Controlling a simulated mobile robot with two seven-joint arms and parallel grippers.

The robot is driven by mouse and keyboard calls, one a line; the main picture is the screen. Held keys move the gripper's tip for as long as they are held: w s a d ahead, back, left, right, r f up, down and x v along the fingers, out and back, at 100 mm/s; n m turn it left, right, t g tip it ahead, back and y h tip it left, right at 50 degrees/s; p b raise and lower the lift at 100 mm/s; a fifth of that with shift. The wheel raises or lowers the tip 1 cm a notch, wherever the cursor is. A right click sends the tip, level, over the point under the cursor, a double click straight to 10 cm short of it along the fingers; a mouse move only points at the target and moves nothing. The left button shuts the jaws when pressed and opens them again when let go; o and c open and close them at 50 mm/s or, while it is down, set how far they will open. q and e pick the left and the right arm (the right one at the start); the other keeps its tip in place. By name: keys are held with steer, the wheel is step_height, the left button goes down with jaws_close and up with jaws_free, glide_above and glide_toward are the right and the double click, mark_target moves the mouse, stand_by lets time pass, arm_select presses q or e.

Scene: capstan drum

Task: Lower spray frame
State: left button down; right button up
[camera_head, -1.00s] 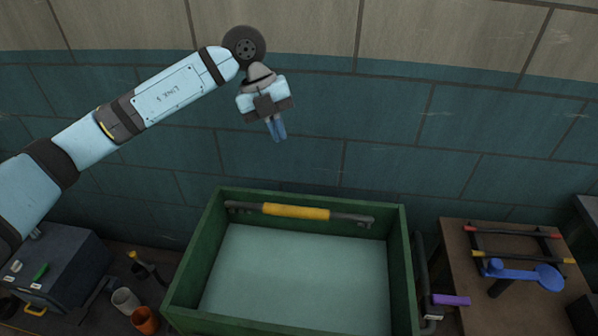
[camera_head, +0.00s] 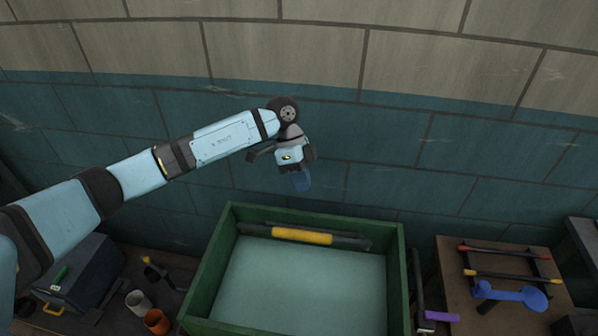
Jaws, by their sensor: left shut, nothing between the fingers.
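A dark bar with a yellow grip (camera_head: 302,236), probably the spray frame, runs along the inner back wall of a green tub (camera_head: 404,270). My left gripper (camera_head: 302,183) hangs in the air above and behind the tub's back rim, in front of the teal wall. My right gripper is not in view.
The tub has a pale, empty floor (camera_head: 300,285). On the right, a brown table (camera_head: 450,262) carries a rack of bars (camera_head: 505,275) and a blue handle (camera_head: 510,294); a purple grip (camera_head: 441,316) is beside it. On the left are a dark box (camera_head: 75,275), a white cup (camera_head: 137,302) and an orange cup (camera_head: 157,321).

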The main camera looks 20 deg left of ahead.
mark_target(307, 232)
arm_select(q)
steer(key=s+d+f+p, duration=0.1)
steer(key=s+d+f, duration=0.1)
steer(key=s+f, duration=0.3)
steer(key=shift+d+f+p, duration=0.35)
steer(key=shift+d+f, duration=0.05)
steer(key=shift+f, duration=0.35)
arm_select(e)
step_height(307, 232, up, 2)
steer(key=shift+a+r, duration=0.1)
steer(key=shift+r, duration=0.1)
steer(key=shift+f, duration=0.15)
arm_select(q)
steer(key=shift+s+f, duration=0.1)
steer(key=shift+f, duration=0.05)
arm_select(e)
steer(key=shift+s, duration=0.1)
